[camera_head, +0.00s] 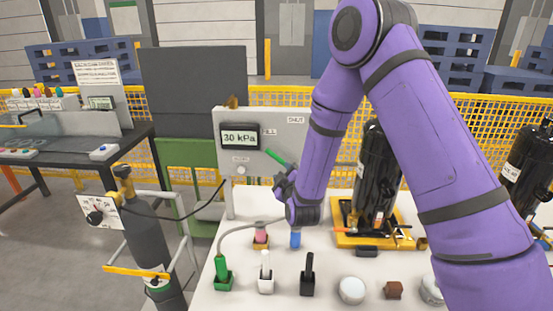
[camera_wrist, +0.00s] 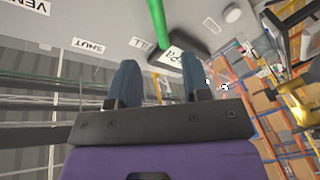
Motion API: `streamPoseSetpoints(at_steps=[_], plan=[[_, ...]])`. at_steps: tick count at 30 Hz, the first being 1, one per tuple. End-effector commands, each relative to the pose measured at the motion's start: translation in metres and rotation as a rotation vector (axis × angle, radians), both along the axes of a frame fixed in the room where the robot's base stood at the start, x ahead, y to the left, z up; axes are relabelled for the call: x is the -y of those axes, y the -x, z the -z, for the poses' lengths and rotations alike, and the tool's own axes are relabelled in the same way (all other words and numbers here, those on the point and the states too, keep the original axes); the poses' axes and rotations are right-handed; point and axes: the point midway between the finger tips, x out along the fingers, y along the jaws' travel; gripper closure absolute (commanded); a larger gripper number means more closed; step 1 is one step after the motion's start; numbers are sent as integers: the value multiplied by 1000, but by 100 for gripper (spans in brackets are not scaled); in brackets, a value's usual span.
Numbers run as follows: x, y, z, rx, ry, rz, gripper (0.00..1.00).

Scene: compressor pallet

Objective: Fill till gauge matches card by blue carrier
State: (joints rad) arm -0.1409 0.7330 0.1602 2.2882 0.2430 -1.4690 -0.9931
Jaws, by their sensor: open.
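The white panel (camera_head: 224,170) carries a gauge (camera_head: 240,137) reading 30 kPa. A green lever (camera_head: 275,157) slants on the panel, and it also shows in the wrist view (camera_wrist: 157,20) close to the FILL label (camera_wrist: 140,43). SHUT (camera_wrist: 88,46) and VENT (camera_wrist: 38,6) labels lie left of it there. My gripper (camera_wrist: 160,75) is open and empty, its fingers short of the lever. In the head view my gripper (camera_head: 285,185) is just below the lever's lower end, partly hidden by the wrist. A blue-topped piece (camera_head: 295,239) stands on the table below my wrist. I cannot make out the card.
Green (camera_head: 222,268), pink (camera_head: 261,236), white (camera_head: 266,270) and black (camera_head: 308,275) pieces stand on the white table. A black compressor (camera_head: 372,190) stands on a yellow pallet (camera_head: 350,238). A grey cylinder (camera_head: 145,235) stands left. A dark bench (camera_head: 70,150) is beyond it.

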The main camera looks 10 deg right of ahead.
Motion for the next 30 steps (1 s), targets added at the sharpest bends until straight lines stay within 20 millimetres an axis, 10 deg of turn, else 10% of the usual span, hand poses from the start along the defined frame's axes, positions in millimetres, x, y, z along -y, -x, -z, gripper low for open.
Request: streamPoseSetpoints(at_steps=[30], plan=[[-2, -108, 1, 4, 3, 0, 56]])
